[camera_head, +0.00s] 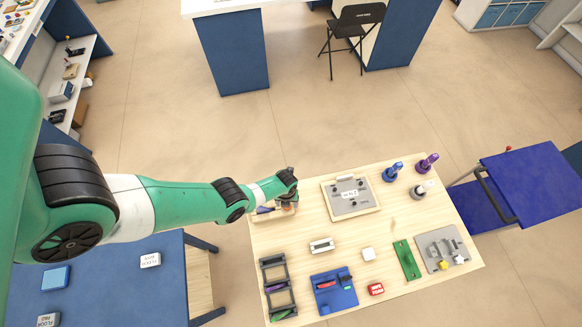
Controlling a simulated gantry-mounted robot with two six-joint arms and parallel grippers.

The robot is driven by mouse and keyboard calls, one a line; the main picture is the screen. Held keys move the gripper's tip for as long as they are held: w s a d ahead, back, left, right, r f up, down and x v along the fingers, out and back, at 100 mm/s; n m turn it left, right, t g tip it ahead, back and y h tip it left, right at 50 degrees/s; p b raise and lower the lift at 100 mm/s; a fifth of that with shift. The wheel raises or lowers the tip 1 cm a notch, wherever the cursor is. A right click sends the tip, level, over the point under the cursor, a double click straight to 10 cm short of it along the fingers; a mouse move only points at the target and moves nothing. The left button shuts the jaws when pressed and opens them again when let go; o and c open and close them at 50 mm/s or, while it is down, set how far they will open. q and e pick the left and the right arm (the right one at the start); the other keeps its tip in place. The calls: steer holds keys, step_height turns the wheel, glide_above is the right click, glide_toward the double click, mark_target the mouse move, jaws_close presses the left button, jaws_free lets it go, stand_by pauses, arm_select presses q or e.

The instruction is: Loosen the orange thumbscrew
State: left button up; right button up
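My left arm reaches in from the left, and my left gripper (290,200) is over the far-left corner of the wooden table (308,218). It is small in the picture, and its fingers are not clear enough to show whether they are open or shut. A small tray with purple and orange bits (266,211) lies beneath it, partly covered. I cannot make out an orange thumbscrew for certain. A yellow knob-like piece (443,265) is on the grey fixture plate (430,246) at the right of the table, far from my gripper. My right gripper is not in view.
The table holds a light board with a grey plate (338,206), blue (392,171) and purple (427,162) upright tools, a green bar (407,262), a blue block (334,291), a dark rack (278,289) and a red box (376,289). A blue cart (535,180) stands right.

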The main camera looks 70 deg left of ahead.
arm_select(q)
steer(key=shift+f, duration=0.65)
steer(key=shift+r, duration=0.1)
jaws_close()
